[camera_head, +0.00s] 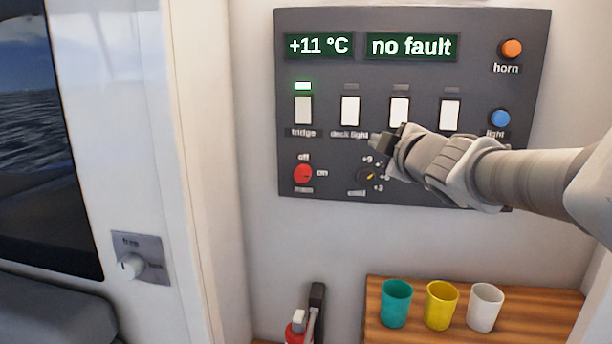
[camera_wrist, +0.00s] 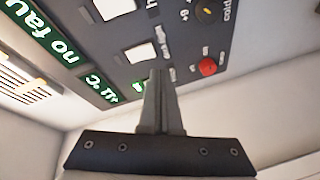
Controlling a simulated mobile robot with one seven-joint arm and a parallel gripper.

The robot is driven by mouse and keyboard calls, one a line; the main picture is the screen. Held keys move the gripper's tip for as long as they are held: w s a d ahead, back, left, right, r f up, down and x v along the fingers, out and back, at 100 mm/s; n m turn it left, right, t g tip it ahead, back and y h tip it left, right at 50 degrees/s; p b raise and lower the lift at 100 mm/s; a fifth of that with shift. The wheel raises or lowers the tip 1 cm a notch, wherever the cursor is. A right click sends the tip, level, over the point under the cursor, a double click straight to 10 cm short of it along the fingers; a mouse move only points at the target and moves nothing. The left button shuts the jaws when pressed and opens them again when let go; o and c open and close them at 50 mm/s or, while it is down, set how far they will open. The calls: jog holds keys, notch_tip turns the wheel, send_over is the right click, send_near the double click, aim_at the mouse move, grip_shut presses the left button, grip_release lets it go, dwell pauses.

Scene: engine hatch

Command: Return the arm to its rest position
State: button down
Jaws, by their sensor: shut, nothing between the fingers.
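My gripper (camera_head: 378,141) is shut and empty. In the head view it is in front of the dark control panel (camera_head: 413,20), near the deck light label, with my arm reaching in from the right. In the wrist view my gripper's fingers (camera_wrist: 158,76) are together and point toward the panel, which appears upside down. I cannot tell whether the fingertips touch the panel. My arm covers the panel's lower right part.
The panel shows "+11 °C" and "no fault", and the lamp above the fridge switch (camera_head: 303,110) glows green. Teal (camera_head: 396,304), yellow (camera_head: 440,306) and white (camera_head: 485,308) cups stand on a wooden surface (camera_head: 374,334) below. A red extinguisher-like object (camera_head: 294,333) stands left of them.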

jog(key=s+d+f+m+g+h, duration=0.5)
jog(key=s+f+m, duration=0.5)
jog(key=s, duration=0.3)
jog(key=s+a+f+m+g+y, duration=0.1)
jog(key=s+a+f+m+g, duration=0.1)
jog(key=s+f, duration=0.4)
jog(key=s+a+f+m+g+y, duration=0.1)
jog(key=s+a+f+m+g, duration=0.1)
jog(key=s+f, duration=0.4)
jog(key=s+m+g, duration=0.1)
jog(key=s+g, duration=0.1)
jog(key=s, duration=0.2)
jog(key=shift+s+a, duration=0.3)
jog(key=shift+a, duration=0.05)
